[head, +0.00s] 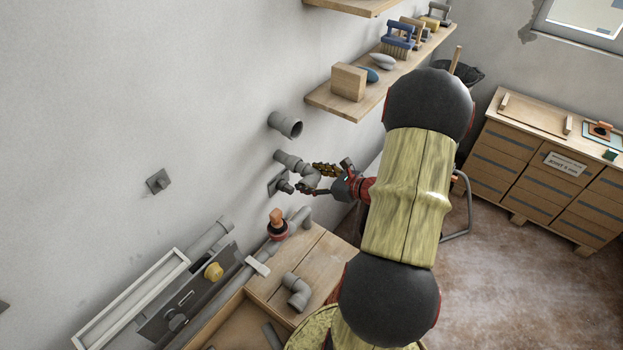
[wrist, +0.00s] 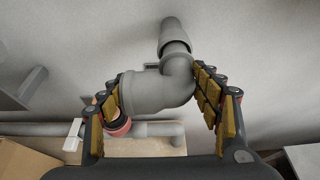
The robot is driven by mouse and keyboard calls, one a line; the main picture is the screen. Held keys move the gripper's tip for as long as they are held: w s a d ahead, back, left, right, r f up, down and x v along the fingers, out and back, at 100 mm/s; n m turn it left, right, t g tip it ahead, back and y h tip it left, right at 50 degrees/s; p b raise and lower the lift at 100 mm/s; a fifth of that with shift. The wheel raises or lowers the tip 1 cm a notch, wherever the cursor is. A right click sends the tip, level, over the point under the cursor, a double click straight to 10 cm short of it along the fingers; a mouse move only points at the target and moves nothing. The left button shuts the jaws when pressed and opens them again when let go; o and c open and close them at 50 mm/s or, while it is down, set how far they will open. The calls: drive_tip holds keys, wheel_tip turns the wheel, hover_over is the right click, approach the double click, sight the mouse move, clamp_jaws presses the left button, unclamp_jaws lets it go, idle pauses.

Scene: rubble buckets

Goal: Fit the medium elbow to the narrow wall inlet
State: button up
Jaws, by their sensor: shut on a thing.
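The grey elbow (wrist: 146,92) lies between the padded fingers of my gripper (wrist: 160,88), which is shut on it. In the wrist view its upper end meets, or lines up closely with, a narrow grey wall inlet (wrist: 172,34); I cannot tell how deeply they are joined. Its wide socket faces lower left. In the head view the narrow inlet (head: 285,158) comes out of the wall below a wider inlet (head: 287,124). The elbow (head: 311,177) is at its end, with my gripper (head: 322,181) partly covering it.
Another grey elbow (head: 297,288) lies on the wooden bench (head: 318,262) below. A wall fitting (head: 278,184) sits just under the narrow inlet. An orange-red topped piece (head: 278,224) and a long grey pipe (head: 242,273) are near the wall. A shelf (head: 327,104) juts out above.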

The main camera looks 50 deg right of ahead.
idle(0.7)
drive_tip(key=shift+w+b, duration=0.3)
drive_tip(key=shift+w, duration=0.55)
drive_tip(key=o, duration=1.9)
drive_tip(key=shift+a, duration=0.1)
drive_tip(key=v, duration=1.2)
